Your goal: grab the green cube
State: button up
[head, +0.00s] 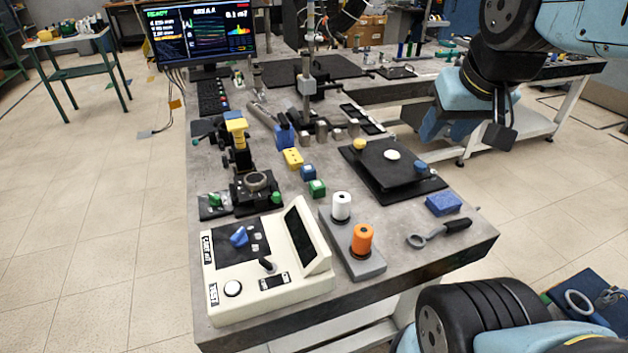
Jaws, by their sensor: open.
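The green cube (317,188) sits on the grey workbench (300,212), near its middle. It is the nearest of a short row, with a blue cube (308,172) and a yellow block (293,159) just behind it. My gripper (466,136) is at the upper right, beyond the bench's right side, raised and well apart from the cube. It is open, and nothing shows between its fingers.
A black platform (405,180) with small pieces stands right of the cube. A spool holder with white (341,206) and orange (362,238) spools and a cream control box (265,280) are in front. A black stage device (256,185) stands left.

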jog(key=o, duration=0.3)
jog(key=shift+w+a+f, duration=0.1)
jog(key=shift+w+a, duration=0.05)
jog(key=shift+o, duration=1)
jog(key=shift+w+d+f+m+g+y, duration=0.15)
jog(key=shift+w+f+m+g, duration=0.15)
jog(key=shift+w, duration=0.2)
jog(key=shift+w+d+f+m+g+y, duration=0.1)
jog(key=shift+w+f+m+g+y, duration=0.1)
jog(key=shift+w+g, duration=0.25)
jog(key=w+a+f+m+g+y, duration=0.3)
jog(key=w+f, duration=0.2)
jog(key=w, duration=0.2)
jog(key=w+a+f+m+g+y, duration=0.2)
jog(key=w+f+m+g, duration=0.15)
jog(key=w, duration=0.35)
jog(key=m+g+y, duration=0.1)
jog(key=m+y, duration=0.6)
send_near(319, 184)
jog(key=shift+s+d+r, duration=0.15)
jog(key=shift+d+r, duration=0.55)
jog(key=shift+r, duration=0.1)
jog(key=shift+w+a+f+g, duration=0.1)
jog(key=shift+w+f+g, duration=0.2)
jog(key=shift+f, duration=0.2)
jog(key=x, duration=1.3)
jog(key=shift+w+a+f, duration=0.1)
jog(key=shift+a+f, duration=0.1)
jog(key=shift+a, duration=0.15)
